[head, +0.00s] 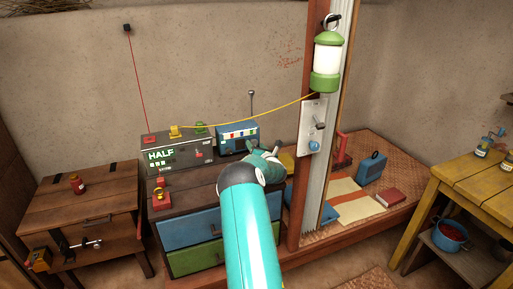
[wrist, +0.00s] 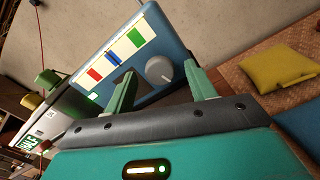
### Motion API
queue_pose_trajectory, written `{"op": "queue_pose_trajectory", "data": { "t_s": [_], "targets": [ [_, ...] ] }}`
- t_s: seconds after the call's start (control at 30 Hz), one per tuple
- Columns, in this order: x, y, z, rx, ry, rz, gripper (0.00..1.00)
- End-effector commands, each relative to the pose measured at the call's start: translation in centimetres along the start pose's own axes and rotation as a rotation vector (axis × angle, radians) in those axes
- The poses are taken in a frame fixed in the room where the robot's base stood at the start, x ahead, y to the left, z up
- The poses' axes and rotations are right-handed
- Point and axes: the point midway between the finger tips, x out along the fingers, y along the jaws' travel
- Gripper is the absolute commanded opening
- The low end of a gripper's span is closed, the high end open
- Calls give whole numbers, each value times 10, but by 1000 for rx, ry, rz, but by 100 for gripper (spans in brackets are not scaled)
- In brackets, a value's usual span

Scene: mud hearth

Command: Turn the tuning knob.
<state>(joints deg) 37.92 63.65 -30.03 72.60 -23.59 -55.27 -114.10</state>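The tuning knob (wrist: 160,70) is a round grey dial with a pale pointer mark on the front of a blue radio (wrist: 180,38). A white strip with red, blue and green patches lies left of it in the wrist view. The radio (head: 224,146) stands on the drawer chest in the head view, its aerial up; my gripper hides the knob there. My gripper (wrist: 160,76) is open, with one teal finger on each side of the knob. A gap shows beside the knob; I cannot tell how far the fingertips are from the radio's face.
A grey box marked HALF (head: 184,153) stands left of the radio on the drawer chest (head: 192,232). A wooden post (head: 301,200) with a switch plate (head: 313,125) and green lantern (head: 327,62) rises close to my arm's right. A yellow cable crosses above the radio.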

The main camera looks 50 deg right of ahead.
Motion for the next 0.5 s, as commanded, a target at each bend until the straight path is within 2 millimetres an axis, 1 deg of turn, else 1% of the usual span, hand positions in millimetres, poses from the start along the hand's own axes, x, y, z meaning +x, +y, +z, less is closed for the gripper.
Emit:
{"op": "queue_pose_trajectory", "data": {
  "t_s": [0.17,0.27,0.37,0.5],
  "targets": [
    [-2,0,0,0,1,0,55],
    [-9,0,0,0,1,0,55],
    [-22,1,0,1,1,0,55],
    [-46,0,0,0,1,-1,55]
  ]
}}
